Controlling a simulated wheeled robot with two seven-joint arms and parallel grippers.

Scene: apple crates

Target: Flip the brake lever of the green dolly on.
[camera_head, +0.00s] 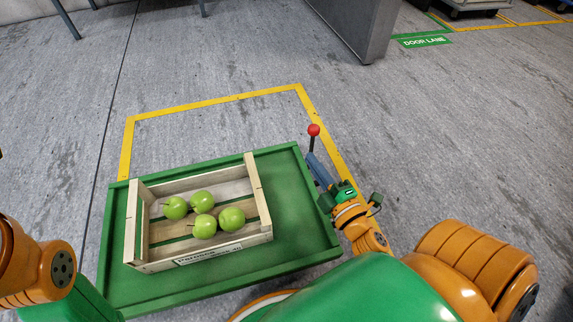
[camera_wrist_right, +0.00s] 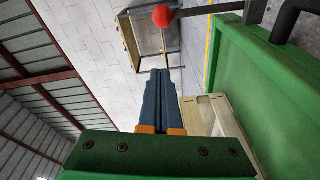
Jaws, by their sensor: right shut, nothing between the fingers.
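The green dolly (camera_head: 290,222) stands on the floor with a slatted wooden crate (camera_head: 262,205) on it. Its brake lever is a thin dark stem with a red knob (camera_head: 313,130) at the dolly's right side, looking close to upright. My right gripper (camera_head: 311,157) is shut and empty, with its blue fingertips right by the stem, below the knob. In the right wrist view the closed fingers (camera_wrist_right: 160,72) point at the stem, with the red knob (camera_wrist_right: 163,16) beyond the tips. I cannot tell whether they touch it. My left gripper is out of view.
Several green apples (camera_head: 203,225) lie in the crate. A yellow floor outline (camera_head: 215,102) runs behind and right of the dolly. A grey panel (camera_head: 360,25) stands farther back. The floor right of the lever is clear.

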